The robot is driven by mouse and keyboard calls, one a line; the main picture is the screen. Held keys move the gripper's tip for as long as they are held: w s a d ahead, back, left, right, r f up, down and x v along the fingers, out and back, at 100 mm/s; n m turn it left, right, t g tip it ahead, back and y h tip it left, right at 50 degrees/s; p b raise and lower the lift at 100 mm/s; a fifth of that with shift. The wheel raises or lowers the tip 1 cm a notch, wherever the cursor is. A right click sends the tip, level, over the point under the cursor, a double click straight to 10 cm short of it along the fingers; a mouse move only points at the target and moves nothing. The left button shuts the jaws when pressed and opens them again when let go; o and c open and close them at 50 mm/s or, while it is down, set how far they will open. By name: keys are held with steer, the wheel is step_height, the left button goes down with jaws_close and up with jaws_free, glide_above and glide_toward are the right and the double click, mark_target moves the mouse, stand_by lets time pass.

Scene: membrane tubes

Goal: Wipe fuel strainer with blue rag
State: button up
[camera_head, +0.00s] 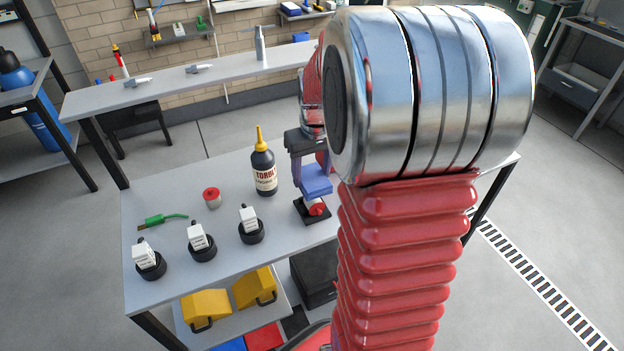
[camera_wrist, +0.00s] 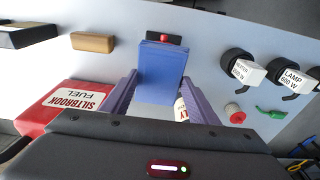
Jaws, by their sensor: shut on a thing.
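The blue rag (camera_wrist: 162,72) is a folded, flat blue block between the two purple fingers of my gripper (camera_wrist: 158,84) in the wrist view. My gripper is shut on it. In the head view my gripper (camera_head: 308,162) holds the rag (camera_head: 317,181) low over the bench. Right beyond the rag is a small red part on a black square base (camera_head: 311,213), which I take for the fuel strainer. Its red part (camera_wrist: 164,38) shows past the rag's far edge in the wrist view. The rag hides part of it. I cannot tell whether they touch.
A dark bottle (camera_head: 264,172) with a yellow nozzle stands left of my gripper. A red fuel can (camera_wrist: 62,108) and a wooden block (camera_wrist: 93,42) are on the other side.

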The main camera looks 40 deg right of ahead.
steer(key=shift+r, duration=2)
